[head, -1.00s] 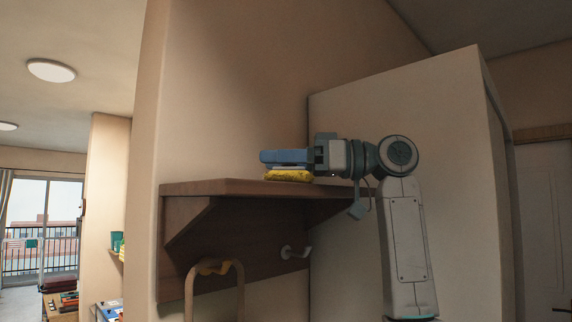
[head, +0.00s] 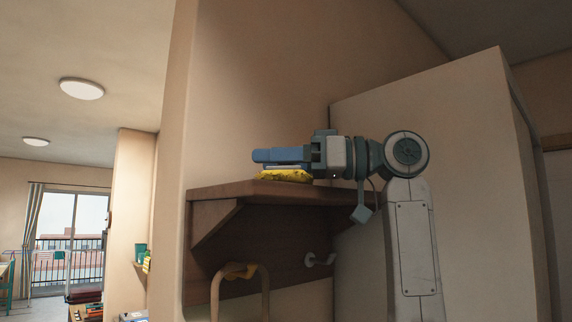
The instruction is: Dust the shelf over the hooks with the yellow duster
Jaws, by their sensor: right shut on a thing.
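The shelf over the hooks (head: 231,190) is a brown wooden board on the beige wall, seen from slightly below its top. My right gripper (head: 282,156) reaches in from the right just above the board. It is shut on the yellow duster (head: 284,175), which lies flat under the fingers at the shelf's top, toward the front left part. Whether the duster presses on the wood is hard to tell. A pale hook (head: 318,259) sticks out from the panel below. My left gripper is not in view.
A tan curved handle or strap (head: 240,275) hangs from a hook under the shelf. A tall beige cabinet or wall block (head: 440,130) stands close to the right, behind my right arm. At the far left are a balcony window (head: 72,235) and a green cup (head: 140,252).

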